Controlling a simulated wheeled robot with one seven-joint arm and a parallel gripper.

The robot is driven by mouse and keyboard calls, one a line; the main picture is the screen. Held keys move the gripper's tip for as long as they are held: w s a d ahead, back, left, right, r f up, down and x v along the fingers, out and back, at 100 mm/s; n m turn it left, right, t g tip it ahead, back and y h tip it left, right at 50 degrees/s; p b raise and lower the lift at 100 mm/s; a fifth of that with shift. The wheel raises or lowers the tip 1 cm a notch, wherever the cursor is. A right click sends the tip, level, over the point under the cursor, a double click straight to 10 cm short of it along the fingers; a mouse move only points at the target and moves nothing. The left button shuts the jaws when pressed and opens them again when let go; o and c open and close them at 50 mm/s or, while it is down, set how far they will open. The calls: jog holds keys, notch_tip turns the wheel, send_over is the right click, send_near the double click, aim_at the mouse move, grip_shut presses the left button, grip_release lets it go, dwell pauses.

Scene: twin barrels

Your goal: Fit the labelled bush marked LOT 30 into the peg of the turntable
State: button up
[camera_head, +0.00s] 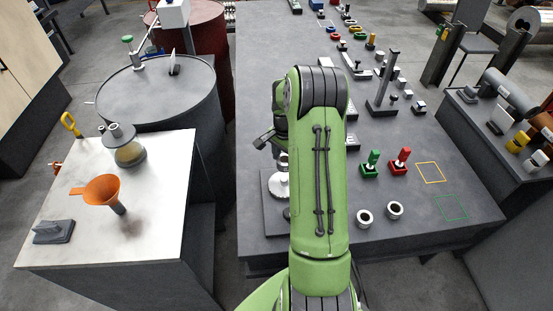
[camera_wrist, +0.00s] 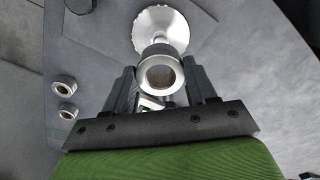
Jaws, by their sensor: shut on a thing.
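My gripper (camera_wrist: 162,88) is shut on a metal bush (camera_wrist: 147,74), a short ring with an open bore, held between the two dark fingers. No lettering can be read on it. The silver turntable (camera_wrist: 163,18) with a toothed rim lies just beyond the bush in the wrist view; the bush overlaps its near side, so its peg cannot be made out clearly. In the head view the turntable (camera_head: 277,187) shows left of my green arm, which hides the fingers and held bush. Two more bushes (camera_head: 364,217) (camera_head: 394,209) stand apart on the table.
Yellow (camera_head: 430,172) and green (camera_head: 451,206) outlined squares are empty. A white side table (camera_head: 160,215) with an orange funnel (camera_head: 103,190) is left, across a gap.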

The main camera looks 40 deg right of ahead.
jog(key=b, duration=0.4)
send_over(283, 180)
jog(key=shift+d+f, duration=0.15)
jog(key=shift+f, duration=2.8)
jog(key=shift+f+b, duration=1.7)
jog(key=shift+f, duration=0.15)
jog(key=o, duration=1.4)
notch_tip(283, 180, up, 16)
jog(key=p, duration=0.3)
jog(key=shift+f, duration=0.15)
